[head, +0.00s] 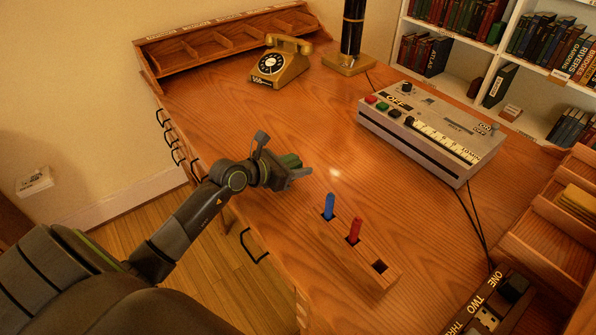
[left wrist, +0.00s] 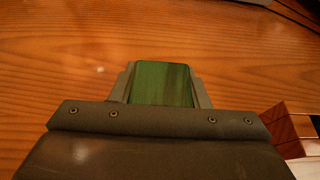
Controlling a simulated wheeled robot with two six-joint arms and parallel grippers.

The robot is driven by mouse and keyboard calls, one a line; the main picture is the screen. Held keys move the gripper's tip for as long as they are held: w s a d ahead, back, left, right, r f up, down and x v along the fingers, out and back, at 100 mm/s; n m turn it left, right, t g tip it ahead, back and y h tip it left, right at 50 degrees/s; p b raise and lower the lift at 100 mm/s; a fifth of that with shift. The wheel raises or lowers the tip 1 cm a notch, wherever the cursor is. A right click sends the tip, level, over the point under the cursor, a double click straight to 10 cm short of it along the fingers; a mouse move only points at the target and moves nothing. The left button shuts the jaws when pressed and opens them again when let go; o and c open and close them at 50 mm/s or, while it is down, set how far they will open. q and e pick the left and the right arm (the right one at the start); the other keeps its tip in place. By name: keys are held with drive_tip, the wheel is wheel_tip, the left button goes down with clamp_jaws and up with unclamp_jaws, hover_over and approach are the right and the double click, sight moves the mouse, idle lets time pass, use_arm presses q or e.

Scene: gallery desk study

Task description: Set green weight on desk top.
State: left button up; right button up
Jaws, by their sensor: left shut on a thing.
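My left gripper (head: 296,174) is over the left part of the desk top (head: 240,118). It is shut on the green weight (head: 290,160). In the left wrist view the green weight (left wrist: 162,83) shows as a green block between the two fingers, with the wood of the desk top (left wrist: 60,70) behind it. I cannot tell whether the weight touches the wood. My right gripper is not in view.
A wooden block (head: 364,258) near the front edge holds a blue peg (head: 328,206) and a red peg (head: 354,230), with one empty square hole. A grey device (head: 430,130) stands at right, a telephone (head: 280,64) at the back. The desk's middle is clear.

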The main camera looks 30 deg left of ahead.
use_arm(q)
wheel_tip(320, 180, down, 3)
drive_tip(key=shift+r, duration=0.2)
drive_tip(key=shift+f, duration=0.2)
drive_tip(key=shift+f+b, duration=0.15)
drive_tip(key=shift+b, duration=0.15)
drive_tip(key=o, duration=1.2)
drive_tip(key=p+v, duration=0.1)
drive_tip(key=v, duration=1.1)
drive_tip(key=shift+a+r, duration=0.1)
drive_tip(key=shift+r, duration=0.15)
